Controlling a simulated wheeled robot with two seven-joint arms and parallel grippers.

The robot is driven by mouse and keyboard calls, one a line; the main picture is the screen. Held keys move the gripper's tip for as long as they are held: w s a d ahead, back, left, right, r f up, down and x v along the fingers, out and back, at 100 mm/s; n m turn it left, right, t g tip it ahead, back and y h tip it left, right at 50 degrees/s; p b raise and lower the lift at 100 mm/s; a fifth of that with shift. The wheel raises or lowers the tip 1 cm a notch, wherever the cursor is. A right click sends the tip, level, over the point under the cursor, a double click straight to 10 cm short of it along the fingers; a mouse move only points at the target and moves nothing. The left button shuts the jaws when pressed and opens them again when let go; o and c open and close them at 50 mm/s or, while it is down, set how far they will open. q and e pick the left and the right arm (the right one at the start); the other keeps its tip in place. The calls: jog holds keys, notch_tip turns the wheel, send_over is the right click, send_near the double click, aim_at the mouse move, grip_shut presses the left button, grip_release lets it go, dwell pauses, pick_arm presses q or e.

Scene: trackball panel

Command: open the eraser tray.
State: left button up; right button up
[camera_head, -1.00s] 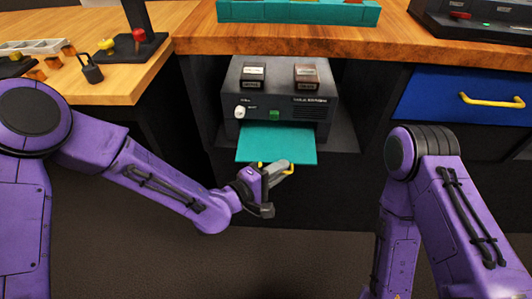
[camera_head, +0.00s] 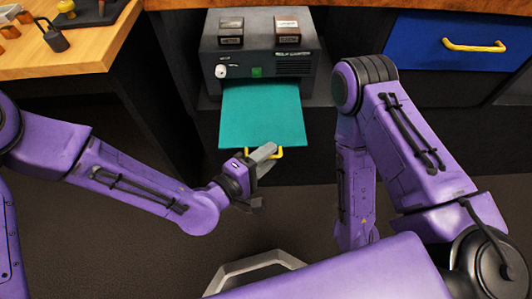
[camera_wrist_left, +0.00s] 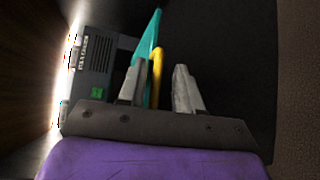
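The eraser tray (camera_head: 262,112) is a flat teal tray sticking well out of the front of a dark box-shaped device (camera_head: 262,50) under the desk. A yellow handle (camera_head: 280,153) is at its front edge. My left gripper (camera_head: 268,158) is at the handle. In the left wrist view, the yellow handle (camera_wrist_left: 156,66) lies between the two grey fingers of my left gripper (camera_wrist_left: 158,88), nearer the left finger, with a gap to the right one. The teal tray (camera_wrist_left: 147,50) shows edge-on behind it. My right gripper is not in view.
The device has a white knob (camera_head: 221,71) and a green button (camera_head: 257,72), with two small boxes on top. A blue drawer (camera_head: 445,42) with a yellow handle is at the right. A wooden table (camera_head: 85,55) is at the left. The floor before the tray is free.

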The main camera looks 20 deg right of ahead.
pick_arm(q)
jog(key=shift+a+r, duration=0.1)
jog(key=shift+r, duration=0.05)
jog(key=p+v, duration=0.3)
jog(key=v, duration=0.7)
jog(key=shift+s+a, duration=0.1)
jog(key=shift+a, duration=0.05)
